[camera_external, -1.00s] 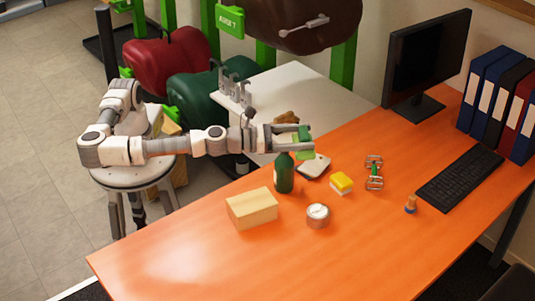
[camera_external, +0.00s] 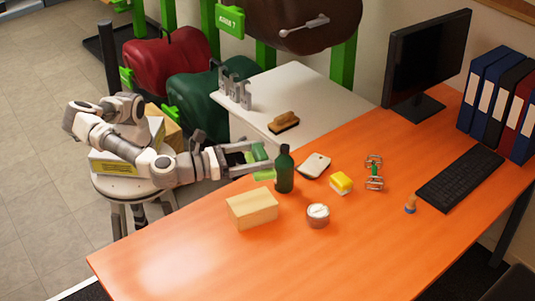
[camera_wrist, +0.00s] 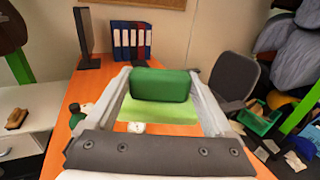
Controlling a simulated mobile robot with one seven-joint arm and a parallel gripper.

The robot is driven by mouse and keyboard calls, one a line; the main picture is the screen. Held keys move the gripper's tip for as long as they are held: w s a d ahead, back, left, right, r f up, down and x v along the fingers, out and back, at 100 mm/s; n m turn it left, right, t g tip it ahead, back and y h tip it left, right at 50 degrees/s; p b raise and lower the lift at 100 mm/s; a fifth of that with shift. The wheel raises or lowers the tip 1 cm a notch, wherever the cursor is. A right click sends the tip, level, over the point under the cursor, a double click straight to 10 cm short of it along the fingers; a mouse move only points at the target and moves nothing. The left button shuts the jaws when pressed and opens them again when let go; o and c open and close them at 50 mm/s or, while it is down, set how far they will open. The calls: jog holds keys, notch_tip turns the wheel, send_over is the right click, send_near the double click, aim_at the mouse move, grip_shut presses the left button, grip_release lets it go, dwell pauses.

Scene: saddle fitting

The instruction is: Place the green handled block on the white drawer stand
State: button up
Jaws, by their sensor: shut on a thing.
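My gripper (camera_external: 262,158) is shut on the green handled block (camera_wrist: 160,84). In the wrist view the block sits between both fingers, with a dark green upper part and a light green part below. In the external view the fingers cover part of it, just left of the dark green bottle at the desk's near left edge. The white drawer stand (camera_external: 310,88) is behind the gripper, beside the orange desk. Its top also shows at the left of the wrist view (camera_wrist: 38,118). The block is apart from the stand.
A brown brush (camera_external: 284,121) and grey metal hooks (camera_external: 236,92) are on the stand; its middle and back right are clear. The green bottle (camera_external: 284,172) stands close to the gripper. A wooden block (camera_external: 252,208) and several small items lie on the orange desk (camera_external: 190,262).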

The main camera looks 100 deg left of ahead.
notch_tip(320, 180, down, 19)
jog(key=b, duration=0.4)
send_over(296, 238)
notch_tip(296, 238, down, 8)
jog(key=shift+r, duration=0.25)
notch_tip(296, 238, down, 4)
jog(key=shift+b, duration=0.55)
jog(key=shift+r, duration=0.1)
jog(key=o, duration=1.1)
jog(key=shift+o, duration=0.2)
